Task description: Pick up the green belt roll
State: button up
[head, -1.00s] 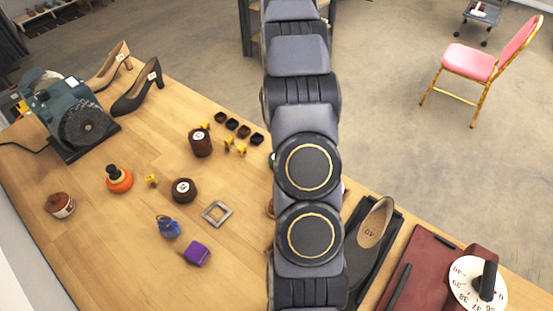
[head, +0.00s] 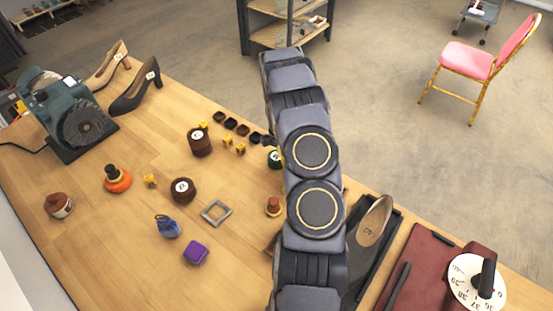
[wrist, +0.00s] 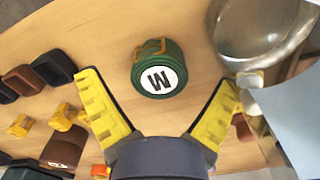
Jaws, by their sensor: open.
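The green belt roll (wrist: 158,68) stands on the wooden table in the wrist view, with a white disc marked with a letter on its face and a tan strap at its edge. In the head view only a small part of the green roll (head: 274,157) shows beside my arm. My gripper (wrist: 158,103) is open and empty, its yellow-padded fingers spread wide. The roll lies ahead of the fingertips, about midway between them, and nothing shows it being touched. In the head view my arm hides the gripper.
Brown rolls (head: 200,142) and (head: 183,190) stand left of my arm, near small yellow pieces (head: 227,141) and dark blocks (head: 243,130). In the wrist view a shiny rounded metal object (wrist: 262,32) sits close by on the right. A shoe (head: 374,222) lies right of my arm.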

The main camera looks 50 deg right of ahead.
jog(key=shift+f, duration=0.3)
jog(key=c, duration=1.2)
jog(key=shift+r, duration=0.1)
